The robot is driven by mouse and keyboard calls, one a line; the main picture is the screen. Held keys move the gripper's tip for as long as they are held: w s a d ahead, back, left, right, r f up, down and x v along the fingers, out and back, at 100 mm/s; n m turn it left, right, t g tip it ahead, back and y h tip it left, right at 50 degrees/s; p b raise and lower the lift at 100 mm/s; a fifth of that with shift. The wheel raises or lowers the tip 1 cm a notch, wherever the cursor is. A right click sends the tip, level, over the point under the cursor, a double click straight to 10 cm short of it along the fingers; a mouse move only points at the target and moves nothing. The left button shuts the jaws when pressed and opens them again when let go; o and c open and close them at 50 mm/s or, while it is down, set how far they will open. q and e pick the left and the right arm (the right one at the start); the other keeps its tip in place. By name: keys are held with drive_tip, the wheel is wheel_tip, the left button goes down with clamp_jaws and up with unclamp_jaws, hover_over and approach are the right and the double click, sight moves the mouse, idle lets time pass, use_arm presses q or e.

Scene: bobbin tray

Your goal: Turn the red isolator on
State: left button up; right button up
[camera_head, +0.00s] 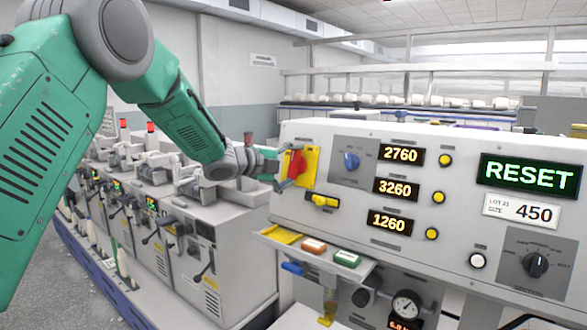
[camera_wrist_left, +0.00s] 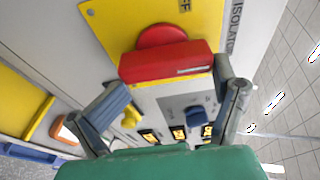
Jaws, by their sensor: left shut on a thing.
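The red isolator is a red rotary handle (camera_head: 298,164) on a yellow plate (camera_head: 313,158) at the left end of the grey panel. In the left wrist view the red handle (camera_wrist_left: 166,62) is a bar lying across the picture, with a round hub above it. The yellow plate (camera_wrist_left: 110,20) carries letters ending "FF" at the top, and "ISOLATOR" is printed beside it. My left gripper (camera_head: 282,172) is at the handle. In the left wrist view its fingers (camera_wrist_left: 170,78) are at the two ends of the bar, shut on it. My right gripper is out of view.
A blue knob (camera_head: 351,161) and amber number displays (camera_head: 401,154) sit right of the isolator. A yellow switch (camera_head: 322,201) is just below it. A shelf (camera_head: 315,262) with coloured tags juts out underneath. A lit RESET sign (camera_head: 529,176) is at the right.

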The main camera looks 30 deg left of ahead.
use_arm(q)
drive_tip(key=shift+w+a+r, duration=0.1)
drive_tip(key=shift+w+r, duration=0.1)
drive_tip(key=shift+r, duration=0.6)
drive_tip(key=o, duration=0.9)
drive_tip(key=shift+s, duration=0.1)
drive_tip(key=shift+s+a+r, duration=0.1)
drive_tip(key=shift+s+a, duration=0.1)
drive_tip(key=shift+s, duration=0.2)
drive_tip(key=shift+s+a, duration=0.15)
drive_tip(key=shift+s, duration=0.2)
drive_tip(key=v, duration=0.6)
drive_tip(key=f+v, duration=0.1)
drive_tip(key=v, duration=0.3)
drive_tip(key=shift+s, duration=0.2)
